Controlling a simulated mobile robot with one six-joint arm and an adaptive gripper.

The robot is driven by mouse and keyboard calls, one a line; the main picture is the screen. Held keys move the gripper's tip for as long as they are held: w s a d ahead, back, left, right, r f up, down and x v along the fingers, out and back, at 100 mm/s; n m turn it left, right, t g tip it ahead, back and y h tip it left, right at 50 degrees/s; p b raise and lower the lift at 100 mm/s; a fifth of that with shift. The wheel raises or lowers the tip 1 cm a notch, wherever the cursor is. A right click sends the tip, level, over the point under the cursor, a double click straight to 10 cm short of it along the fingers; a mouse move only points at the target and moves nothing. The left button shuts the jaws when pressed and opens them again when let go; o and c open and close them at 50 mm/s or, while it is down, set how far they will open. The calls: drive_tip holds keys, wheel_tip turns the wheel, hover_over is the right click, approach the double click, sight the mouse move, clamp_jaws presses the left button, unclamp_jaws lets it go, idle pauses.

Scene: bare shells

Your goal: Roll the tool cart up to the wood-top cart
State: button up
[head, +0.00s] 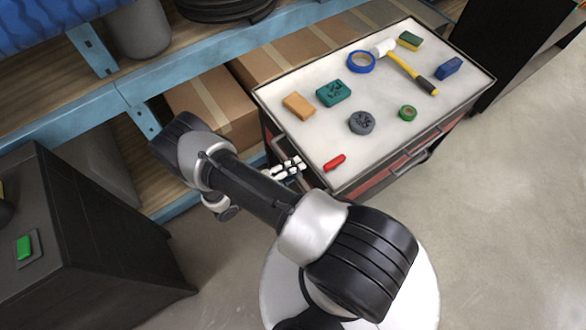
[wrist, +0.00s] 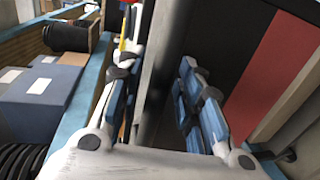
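The tool cart (head: 325,120) has a pale top with a dark rim and red drawer fronts. It stands right of centre in the head view, along the shelving. A grey bar handle (head: 277,146) shows at its near left end. My gripper (head: 288,169) is at that end, beside the handle. In the wrist view my gripper (wrist: 160,100) has its blue-padded fingers spread, with a dark grey bar-like part of the cart (wrist: 163,65) between them. Contact with the pads cannot be made out. I cannot identify the wood-top cart in either view.
Several tools and tapes, including a hammer (head: 410,72), lie on the cart top. Blue shelving (head: 195,62) with boxes runs behind. A dark cabinet (head: 100,225) stands at the lower left, another dark unit (head: 500,35) at the upper right. Floor at the right (head: 510,200) is clear.

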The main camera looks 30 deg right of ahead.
clamp_jaws()
idle(0.6)
